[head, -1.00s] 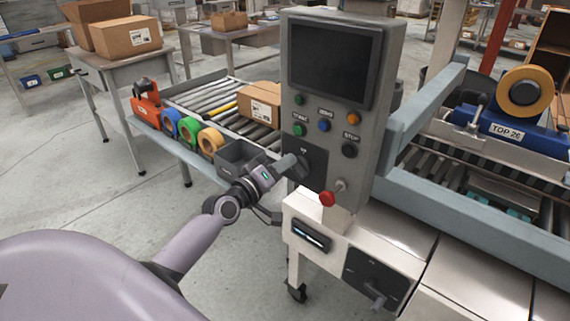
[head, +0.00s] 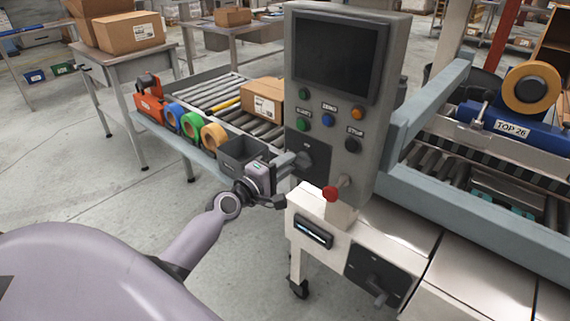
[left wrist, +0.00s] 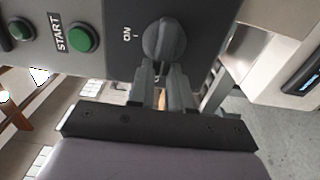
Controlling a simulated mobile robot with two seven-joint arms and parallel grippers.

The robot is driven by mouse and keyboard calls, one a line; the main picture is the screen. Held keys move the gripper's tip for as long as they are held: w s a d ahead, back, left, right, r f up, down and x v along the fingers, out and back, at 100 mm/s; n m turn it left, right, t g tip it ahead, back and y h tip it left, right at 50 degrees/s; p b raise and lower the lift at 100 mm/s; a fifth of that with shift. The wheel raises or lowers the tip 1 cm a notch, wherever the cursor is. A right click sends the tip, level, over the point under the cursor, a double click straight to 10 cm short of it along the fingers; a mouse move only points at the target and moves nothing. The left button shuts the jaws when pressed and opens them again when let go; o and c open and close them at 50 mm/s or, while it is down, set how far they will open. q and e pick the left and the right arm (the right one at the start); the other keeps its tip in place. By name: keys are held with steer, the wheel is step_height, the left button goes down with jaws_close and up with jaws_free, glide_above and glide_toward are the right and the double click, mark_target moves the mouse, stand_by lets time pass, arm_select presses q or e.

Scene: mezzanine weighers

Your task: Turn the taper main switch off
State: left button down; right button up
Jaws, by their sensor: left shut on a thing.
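A dark rotary switch knob (left wrist: 163,42) sits on a black plate marked ON and I, low on the grey control panel (head: 333,135). Its black plate (head: 318,152) shows in the head view, with the knob largely hidden by my gripper. My left gripper (head: 296,162) reaches it from the left. In the left wrist view its fingers (left wrist: 164,80) are shut on the knob. The ON mark lies to the left of the knob in that view. A second black rotary switch (head: 377,284) is on the lower white cabinet. My right gripper is not in view.
A grey bin (head: 240,156) and tape rolls (head: 190,126) stand beside the roller conveyor, behind my arm.

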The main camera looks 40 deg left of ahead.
arm_select(q)
steer(key=shift+f, duration=0.1)
stand_by(0.3)
steer(key=c, duration=1)
jaws_free()
steer(key=shift+c, duration=0.2)
steer(key=s, duration=0.7)
steer(key=shift+a, duration=0.25)
steer(key=s+d+f+m+g+p, duration=0.2)
steer(key=s+d+f+m+g, duration=0.5)
steer(key=s+d+f+m, duration=1)
steer(key=s+f+m, duration=0.1)
steer(key=m, duration=0.1)
steer(key=shift+s+d+f+m+g+h, duration=0.15)
steer(key=shift+s+f+m+g+h, duration=0.15)
steer(key=shift+s, duration=0.1)
